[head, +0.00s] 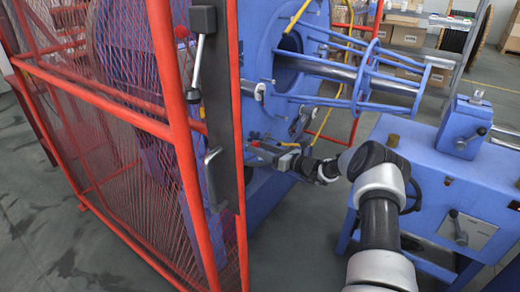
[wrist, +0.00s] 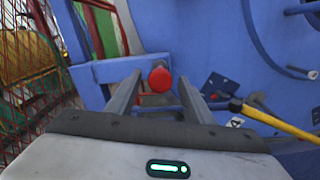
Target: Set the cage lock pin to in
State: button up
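A round red knob (wrist: 160,78), which looks like the head of the cage lock pin, sticks out near a blue bracket in the wrist view. My gripper (wrist: 158,84) is open, with one finger on each side of the knob in the picture. A gap shows between the knob and each finger. I cannot tell how deep the knob lies between the fingertips. In the head view my gripper (head: 256,149) reaches left to the blue machine frame beside the red cage. The knob is not clear there, and the pin's shaft is hidden.
The red mesh cage (head: 178,120) with a dark handle plate stands left of my gripper. A yellow bar (wrist: 280,122) lies right of the fingers in the wrist view. A blue cabinet (head: 440,180) with levers stands to the right. Open grey floor is at lower left.

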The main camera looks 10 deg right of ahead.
aim_at(258, 147)
grip_shut()
jog(key=b+x, duration=0.2)
jog(key=x, duration=0.1)
jog(key=shift+f+b, duration=0.2)
jog(key=shift+b, duration=0.1)
jog(key=shift+w+a+r, duration=0.15)
jog(key=shift+r, duration=0.1)
jog(key=shift+o, duration=0.5)
grip_release()
jog(key=p+v, duration=0.3)
jog(key=v, duration=1.4)
